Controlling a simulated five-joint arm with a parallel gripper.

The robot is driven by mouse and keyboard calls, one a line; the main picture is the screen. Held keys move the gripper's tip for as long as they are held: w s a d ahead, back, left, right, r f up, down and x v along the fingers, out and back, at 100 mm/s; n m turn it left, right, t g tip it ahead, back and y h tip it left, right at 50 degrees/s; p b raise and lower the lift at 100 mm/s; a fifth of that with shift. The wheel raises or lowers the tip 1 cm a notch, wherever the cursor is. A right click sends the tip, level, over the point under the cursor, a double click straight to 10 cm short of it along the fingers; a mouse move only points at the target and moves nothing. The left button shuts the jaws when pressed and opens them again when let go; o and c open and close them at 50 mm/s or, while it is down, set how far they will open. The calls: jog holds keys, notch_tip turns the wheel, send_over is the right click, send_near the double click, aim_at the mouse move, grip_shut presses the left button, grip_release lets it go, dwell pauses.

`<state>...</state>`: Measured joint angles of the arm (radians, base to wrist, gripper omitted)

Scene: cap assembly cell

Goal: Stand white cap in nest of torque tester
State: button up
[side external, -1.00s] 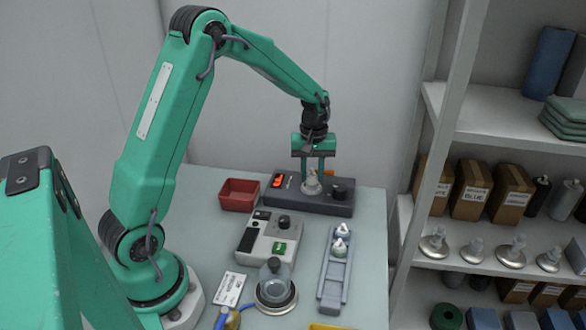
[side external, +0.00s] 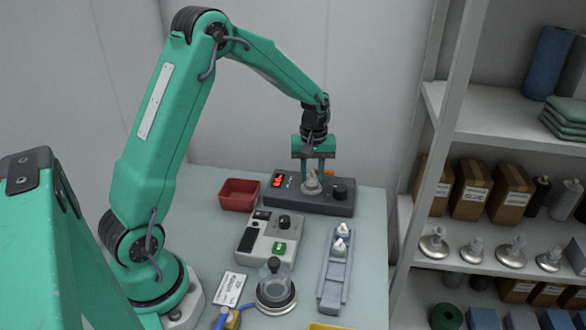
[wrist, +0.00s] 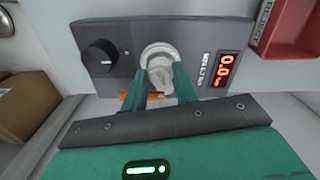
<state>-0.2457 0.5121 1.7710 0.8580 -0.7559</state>
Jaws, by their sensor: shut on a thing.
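The torque tester (side external: 320,204) is a dark grey box at the back of the bench, with a round pale nest (wrist: 157,49) and a black knob. The white cap (wrist: 161,74) is at the nest, between my fingers. It also shows in the side view (side external: 312,186). My gripper (side external: 318,178) points down over the tester with its green fingers shut on the cap. In the wrist view the fingers (wrist: 161,82) flank the cap. The cap's lower edge is partly hidden, so I cannot tell how fully it is seated.
A red bin (side external: 239,195) stands left of the tester. In front are a grey device (side external: 268,238) with a green button, a glass-domed piece (side external: 275,290) and a blue-grey rail (side external: 333,285) holding two white caps (side external: 340,247). Shelves stand at the right.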

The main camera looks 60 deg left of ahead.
jog(key=shift+f, duration=0.5)
dwell(0.9)
jog(key=o, duration=0.7)
jog(key=shift+o, duration=0.2)
jog(key=shift+r, duration=0.1)
jog(key=shift+r, duration=3.4)
jog(key=shift+r, duration=0.1)
